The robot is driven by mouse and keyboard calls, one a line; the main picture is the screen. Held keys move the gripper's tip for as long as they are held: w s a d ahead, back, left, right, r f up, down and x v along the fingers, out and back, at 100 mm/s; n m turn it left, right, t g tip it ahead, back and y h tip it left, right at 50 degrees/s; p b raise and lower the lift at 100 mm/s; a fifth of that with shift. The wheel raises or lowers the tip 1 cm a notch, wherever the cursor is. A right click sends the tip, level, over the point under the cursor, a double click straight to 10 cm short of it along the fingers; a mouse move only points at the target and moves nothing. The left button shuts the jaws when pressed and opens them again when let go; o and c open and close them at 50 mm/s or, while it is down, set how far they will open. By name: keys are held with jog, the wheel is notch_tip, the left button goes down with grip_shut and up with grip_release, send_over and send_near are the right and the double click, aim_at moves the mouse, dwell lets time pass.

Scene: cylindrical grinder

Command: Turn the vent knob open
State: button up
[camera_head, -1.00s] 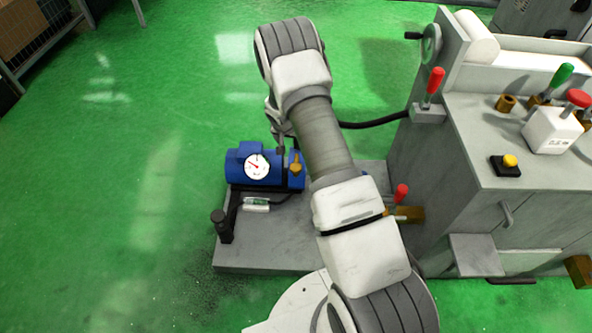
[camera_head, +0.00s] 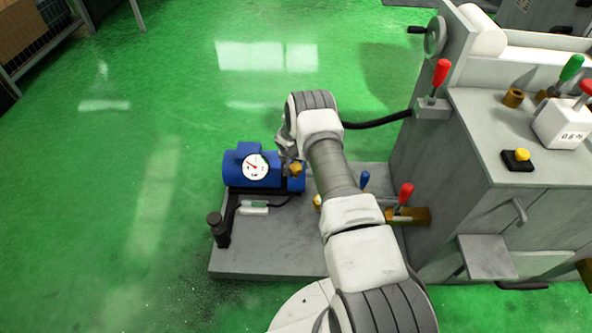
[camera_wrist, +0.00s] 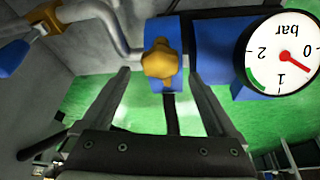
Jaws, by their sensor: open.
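The vent knob, a brass lobed knob (camera_wrist: 160,64), sits on the blue pump body (camera_wrist: 214,42) in the wrist view. In the head view the knob (camera_head: 296,168) shows at the right end of the blue pump (camera_head: 262,176), beside my arm. My gripper (camera_wrist: 158,80) is open, with one finger on each side below the knob in the wrist view. I cannot tell whether either finger touches it. A white round gauge (camera_wrist: 283,52) marked bar is on the pump; its red needle points between 0 and 1. The gauge (camera_head: 256,166) also shows in the head view.
A grey pipe (camera_wrist: 100,16) curves close to the knob. A blue-handled valve (camera_head: 364,179) and a red-handled valve (camera_head: 405,193) stand right of my arm. The grey machine (camera_head: 440,190) is at the right. Green floor is clear on the left.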

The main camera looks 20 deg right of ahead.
aim_at(296, 166)
jog(key=shift+b+x, duration=0.7)
jog(key=shift+x, duration=1.35)
jog(key=c, duration=1.4)
